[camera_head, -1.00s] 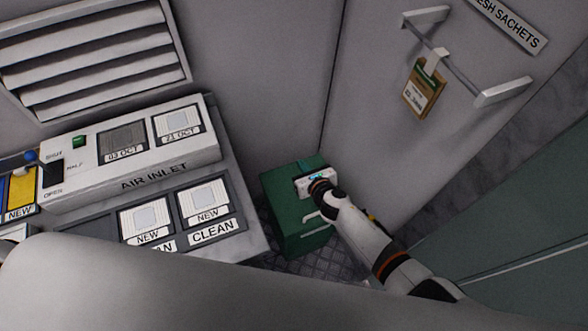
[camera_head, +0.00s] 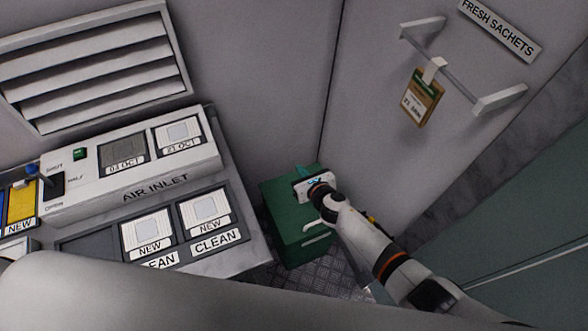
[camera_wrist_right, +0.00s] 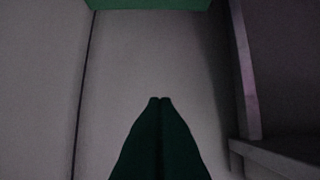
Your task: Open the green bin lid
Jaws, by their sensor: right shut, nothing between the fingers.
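The green bin (camera_head: 286,232) stands on the floor in the corner, right of the air inlet bench. Its lid looks down, though my right arm covers part of its top. A pale handle shows on its front. My right gripper (camera_head: 303,171) is over the back part of the bin's top; whether it touches the lid cannot be told. In the right wrist view its dark fingers (camera_wrist_right: 160,99) are together and empty, before a plain grey surface. A green surface (camera_wrist_right: 150,4) crosses the top edge of that view. My left gripper is out of view.
The air inlet bench (camera_head: 160,190) with filter frames stands close on the bin's left. A grey wall panel rises behind and right, with a rail (camera_head: 455,75) holding a hanging sachet (camera_head: 421,98). Patterned floor (camera_head: 320,275) is open before the bin.

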